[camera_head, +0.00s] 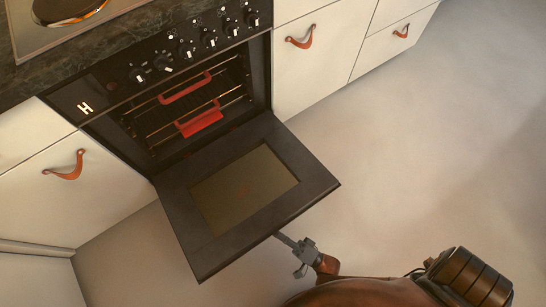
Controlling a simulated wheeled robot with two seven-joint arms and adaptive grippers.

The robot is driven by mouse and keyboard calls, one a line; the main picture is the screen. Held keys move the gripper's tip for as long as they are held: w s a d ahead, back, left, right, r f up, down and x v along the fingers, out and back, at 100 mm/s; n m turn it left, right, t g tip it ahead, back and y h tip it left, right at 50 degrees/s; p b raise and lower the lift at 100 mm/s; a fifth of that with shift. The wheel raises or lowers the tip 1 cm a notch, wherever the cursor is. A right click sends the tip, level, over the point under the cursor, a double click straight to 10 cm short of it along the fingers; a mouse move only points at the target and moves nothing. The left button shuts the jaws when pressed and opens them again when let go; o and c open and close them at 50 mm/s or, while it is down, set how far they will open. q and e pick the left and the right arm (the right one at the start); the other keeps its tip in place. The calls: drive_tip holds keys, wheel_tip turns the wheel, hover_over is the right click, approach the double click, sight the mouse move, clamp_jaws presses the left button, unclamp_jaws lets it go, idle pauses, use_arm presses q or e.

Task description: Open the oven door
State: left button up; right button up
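The oven door (215,240) is dark with a brownish glass window. It hangs folded down and out from the oven front, wide open, with the oven cavity (150,122) exposed behind it. My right gripper (288,241) is at the door's outer edge, on its right side. Its fingertips reach toward the edge and partly go behind or under the door, so I cannot tell whether they touch it or how far apart they are. My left gripper is not in view.
Red-handled racks (200,118) sit inside the oven. Knobs (187,52) line the panel above, below the cooktop (110,12). White cabinets with leather pulls (68,167) (301,38) flank the oven. The floor (420,150) to the right is clear.

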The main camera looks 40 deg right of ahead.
sight(273, 228)
wheel_tip(273, 228, up, 10)
drive_tip(key=shift+r, duration=0.1)
idle(0.4)
drive_tip(key=s+d+f, duration=0.3)
drive_tip(key=s+f, duration=0.2)
drive_tip(key=f, duration=0.2)
drive_tip(key=shift+d+f, duration=0.15)
idle(0.9)
idle(0.8)
